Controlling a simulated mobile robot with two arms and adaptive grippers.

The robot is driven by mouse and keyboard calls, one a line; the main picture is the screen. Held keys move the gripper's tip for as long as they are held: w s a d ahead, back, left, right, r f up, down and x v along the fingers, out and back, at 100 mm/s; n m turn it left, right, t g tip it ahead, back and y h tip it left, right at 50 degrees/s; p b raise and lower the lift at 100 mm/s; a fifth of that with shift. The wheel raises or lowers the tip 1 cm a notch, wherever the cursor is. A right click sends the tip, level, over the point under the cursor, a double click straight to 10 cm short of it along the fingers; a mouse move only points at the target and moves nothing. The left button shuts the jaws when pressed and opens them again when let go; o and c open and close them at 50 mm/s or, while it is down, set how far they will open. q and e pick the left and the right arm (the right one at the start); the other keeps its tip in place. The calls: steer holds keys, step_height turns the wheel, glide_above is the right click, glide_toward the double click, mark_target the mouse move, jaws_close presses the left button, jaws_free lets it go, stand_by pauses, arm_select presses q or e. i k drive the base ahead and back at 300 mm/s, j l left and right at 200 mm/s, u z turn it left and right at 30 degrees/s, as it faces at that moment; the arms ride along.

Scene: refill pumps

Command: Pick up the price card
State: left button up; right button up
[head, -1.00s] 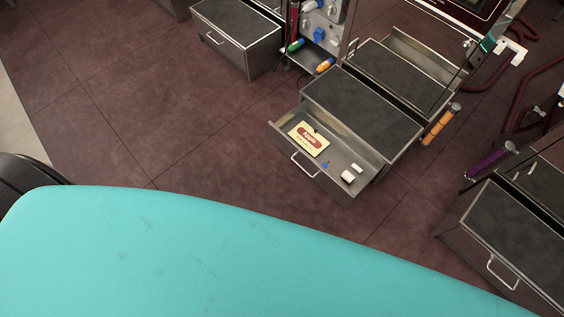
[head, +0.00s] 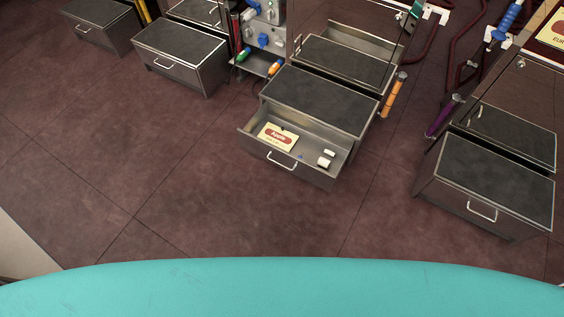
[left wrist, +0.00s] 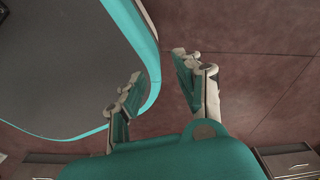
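The price card (head: 278,137) is cream with a red label and lies in an open metal drawer (head: 330,176) of the middle cabinet in the head view. It lies at the left of the drawer, beside small white items. My left gripper (left wrist: 155,85) shows in the left wrist view, with its two fingers apart and nothing between them. My right gripper is in neither view.
Closed drawer cabinets stand at the left (head: 180,57) and right (head: 487,185). Orange (head: 393,95) and purple (head: 443,116) handles stand right of the open drawer. Two white blocks (head: 325,160) and a small blue item (head: 301,155) share the drawer. Brown tiled floor in front is clear.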

mark_target(282, 139)
steer(key=i+j+z, duration=0.2)
steer(key=i, duration=0.3)
steer(key=i+j+z, duration=0.2)
steer(key=i, duration=0.3)
steer(key=i+j+z, duration=0.25)
steer(key=i+j, duration=0.2)
